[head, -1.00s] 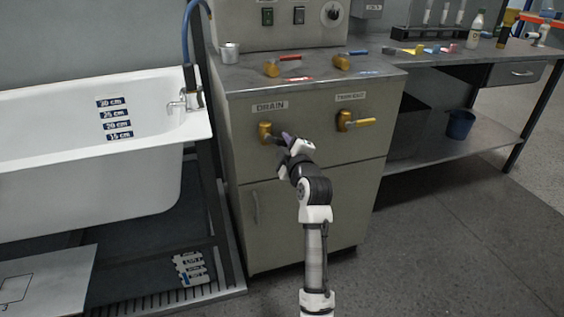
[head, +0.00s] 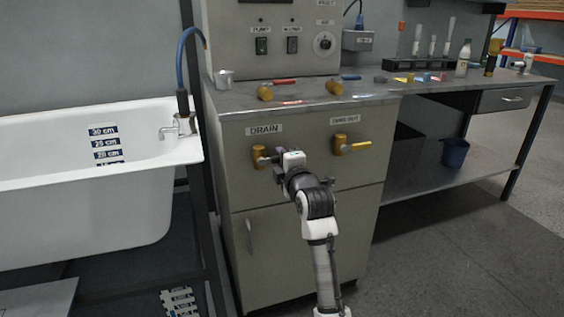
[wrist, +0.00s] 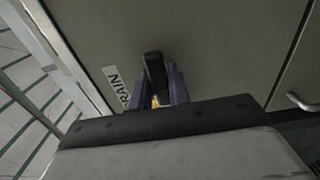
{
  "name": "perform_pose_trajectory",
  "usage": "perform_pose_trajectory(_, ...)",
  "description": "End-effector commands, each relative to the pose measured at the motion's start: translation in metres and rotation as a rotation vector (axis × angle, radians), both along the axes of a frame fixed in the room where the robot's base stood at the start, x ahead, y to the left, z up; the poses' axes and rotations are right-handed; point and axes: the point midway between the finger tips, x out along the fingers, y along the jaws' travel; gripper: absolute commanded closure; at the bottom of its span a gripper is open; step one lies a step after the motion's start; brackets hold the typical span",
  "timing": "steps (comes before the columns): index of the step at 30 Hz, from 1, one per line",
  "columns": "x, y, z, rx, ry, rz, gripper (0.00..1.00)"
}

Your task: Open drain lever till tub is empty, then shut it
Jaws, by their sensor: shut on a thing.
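The drain valve (head: 259,157) is a brass body on the grey cabinet front, under the DRAIN label (head: 264,129). My gripper (head: 276,158) is at this valve and shut on its lever, which is mostly hidden behind the fingers. In the wrist view the purple fingers (wrist: 163,92) close around the lever beside the DRAIN label, with a little yellow between them. The white bathtub (head: 90,215) stands at the left with a depth scale (head: 104,146) on its inner wall. The water level inside cannot be made out.
A second brass valve with a yellow handle (head: 358,144), under another label, is to the right. Loose valves with red (head: 284,82) and blue handles lie on the cabinet top. A dark post (head: 207,150) stands between tub and cabinet. The floor at right is clear.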

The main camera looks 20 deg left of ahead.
Motion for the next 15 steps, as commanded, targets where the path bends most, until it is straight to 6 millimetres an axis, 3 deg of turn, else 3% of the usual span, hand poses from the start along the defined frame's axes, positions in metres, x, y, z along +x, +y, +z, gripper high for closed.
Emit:
perform_pose_trajectory(9, 0.0000, 0.0004, 0.0005, -0.006, -0.004, 0.000, 1.00)
perform_pose_trajectory(10, -0.0001, 0.0004, 0.0005, -0.005, -0.005, 0.000, 0.78)
perform_pose_trajectory(15, -0.0001, 0.0004, 0.0006, -0.004, -0.004, 0.000, 0.60)
